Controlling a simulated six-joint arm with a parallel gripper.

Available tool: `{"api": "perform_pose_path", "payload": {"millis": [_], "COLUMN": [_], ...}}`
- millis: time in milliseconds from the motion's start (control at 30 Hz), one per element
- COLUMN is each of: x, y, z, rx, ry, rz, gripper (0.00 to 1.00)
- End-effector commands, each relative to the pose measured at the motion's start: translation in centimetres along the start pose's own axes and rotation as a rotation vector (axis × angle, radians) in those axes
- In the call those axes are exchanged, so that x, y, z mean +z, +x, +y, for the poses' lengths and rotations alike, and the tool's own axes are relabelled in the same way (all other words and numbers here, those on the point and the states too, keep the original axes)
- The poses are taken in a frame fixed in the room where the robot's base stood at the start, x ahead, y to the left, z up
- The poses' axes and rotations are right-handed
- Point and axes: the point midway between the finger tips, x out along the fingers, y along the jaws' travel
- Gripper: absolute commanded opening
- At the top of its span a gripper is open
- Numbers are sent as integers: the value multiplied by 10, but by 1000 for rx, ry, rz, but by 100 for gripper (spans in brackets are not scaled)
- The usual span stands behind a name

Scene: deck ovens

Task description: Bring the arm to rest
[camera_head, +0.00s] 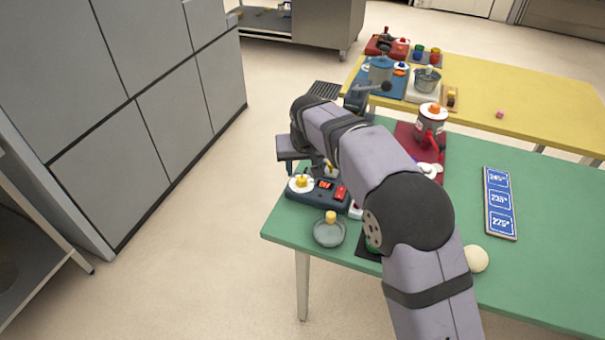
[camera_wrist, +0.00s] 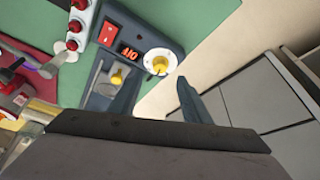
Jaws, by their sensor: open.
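My gripper (camera_wrist: 158,80) is open, with its two fingers apart and nothing between them. In the wrist view it points at the end of a dark blue-grey control box (camera_wrist: 103,65). This box has a red switch (camera_wrist: 111,39), a lit red display (camera_wrist: 130,52) and a white dial with a yellow knob (camera_wrist: 159,64). The knob shows just beyond the fingertips; I cannot tell the gap. My arm hides much of the gripper there.
A glass dish with a yellow knob (camera_head: 328,234), a pale ball (camera_head: 476,259) and a blue temperature board (camera_head: 499,203) are on the green table. A red-and-white pot (camera_head: 431,118) stands behind my arm. A yellow table (camera_head: 545,100) lies beyond. Grey cabinets (camera_head: 120,90) stand left across open floor.

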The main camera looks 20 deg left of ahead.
Motion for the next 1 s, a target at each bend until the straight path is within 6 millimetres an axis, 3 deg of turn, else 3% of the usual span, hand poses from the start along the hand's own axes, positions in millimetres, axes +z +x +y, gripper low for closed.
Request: {"api": "perform_pose_path", "payload": {"millis": [667,767,867,1000], "x": [2,9,24,63], "y": [-10,-15,-24,-43], "z": [6,23,53,108], "rx": [4,13,29,57], "ry": [6,22,51,111], "rz": [-5,-19,-44,-100], "gripper": [44,44,44,44]}}
